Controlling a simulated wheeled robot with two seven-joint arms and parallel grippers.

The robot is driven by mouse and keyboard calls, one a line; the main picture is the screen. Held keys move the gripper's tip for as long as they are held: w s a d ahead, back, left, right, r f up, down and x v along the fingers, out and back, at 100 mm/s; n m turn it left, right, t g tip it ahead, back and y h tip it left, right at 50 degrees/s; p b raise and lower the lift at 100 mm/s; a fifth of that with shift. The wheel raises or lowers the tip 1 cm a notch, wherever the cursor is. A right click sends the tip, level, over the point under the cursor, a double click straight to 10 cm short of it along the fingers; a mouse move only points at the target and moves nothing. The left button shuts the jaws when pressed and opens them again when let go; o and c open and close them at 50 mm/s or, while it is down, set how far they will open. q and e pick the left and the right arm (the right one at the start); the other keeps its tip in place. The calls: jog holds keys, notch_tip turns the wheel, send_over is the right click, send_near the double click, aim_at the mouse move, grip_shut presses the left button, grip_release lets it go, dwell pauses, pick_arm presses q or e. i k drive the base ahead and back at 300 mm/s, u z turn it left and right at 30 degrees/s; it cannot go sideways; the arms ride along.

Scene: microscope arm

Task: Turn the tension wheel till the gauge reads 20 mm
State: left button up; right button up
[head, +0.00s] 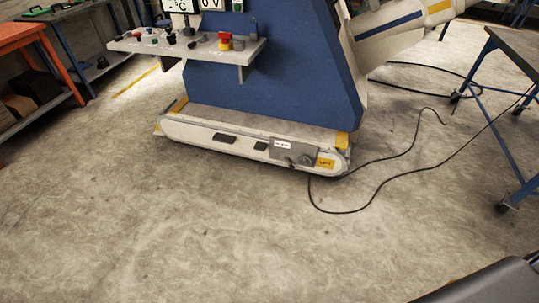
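A blue machine (275,75) stands on a low white base unit (190,131). A grey plate (295,151) sits at the right end of the base's front, with a small round knob (304,160) that may be the tension wheel and a short lever-like part beside it. A white label (282,144) and a yellow label (325,162) are on or near the plate; their print is too small to read. I cannot make out a gauge reading in mm. Neither of my grippers shows in the head view.
A control shelf (190,46) with coloured knobs and a red-yellow button (225,41) juts from the machine. Black cables (345,212) lie on the floor at right. An orange bench (25,38) stands left, a blue-legged table (510,150) right. The front floor is clear.

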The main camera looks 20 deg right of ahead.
aim_at(305, 157)
jog(key=u, duration=0.35)
jog(key=i, duration=1.55)
jog(key=z, duration=0.7)
